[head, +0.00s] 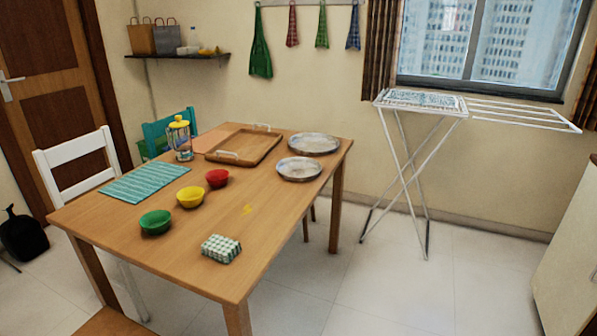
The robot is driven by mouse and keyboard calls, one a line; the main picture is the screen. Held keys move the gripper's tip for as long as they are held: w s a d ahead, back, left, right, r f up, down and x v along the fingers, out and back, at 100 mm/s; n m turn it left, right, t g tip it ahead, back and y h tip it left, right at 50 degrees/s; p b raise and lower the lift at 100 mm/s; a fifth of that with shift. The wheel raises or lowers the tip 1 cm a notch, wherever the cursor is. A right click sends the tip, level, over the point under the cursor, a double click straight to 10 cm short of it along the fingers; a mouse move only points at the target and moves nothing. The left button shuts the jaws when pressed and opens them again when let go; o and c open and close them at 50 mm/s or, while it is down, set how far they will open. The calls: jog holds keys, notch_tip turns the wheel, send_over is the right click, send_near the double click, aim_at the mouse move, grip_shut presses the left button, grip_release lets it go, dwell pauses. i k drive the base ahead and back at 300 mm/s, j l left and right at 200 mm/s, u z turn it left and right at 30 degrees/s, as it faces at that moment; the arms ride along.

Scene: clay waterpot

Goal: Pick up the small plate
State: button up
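Two round grey metal-looking plates lie on the wooden table's right side. The nearer plate (299,168) looks the smaller of the two, and it lies flat near the right edge. The larger plate (315,143) lies just behind it, close to the back right corner. Nothing covers either plate. My gripper is not in view.
A drying rack (420,102) stands right; floor between is clear.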

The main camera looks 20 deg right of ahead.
aim_at(294, 169)
jog(key=i+l, duration=0.2)
jog(key=l, duration=0.15)
jog(key=i+l+u, duration=0.1)
jog(key=i+l, duration=0.25)
jog(key=l, duration=0.3)
jog(key=i+l, duration=0.2)
jog(key=l, duration=0.15)
jog(key=i+l+u, duration=0.1)
jog(key=l, duration=0.25)
jog(key=i+l, duration=0.4)
jog(key=l, duration=0.35)
jog(key=i+l+u, duration=0.1)
jog(key=l, duration=0.25)
jog(key=i, duration=0.1)
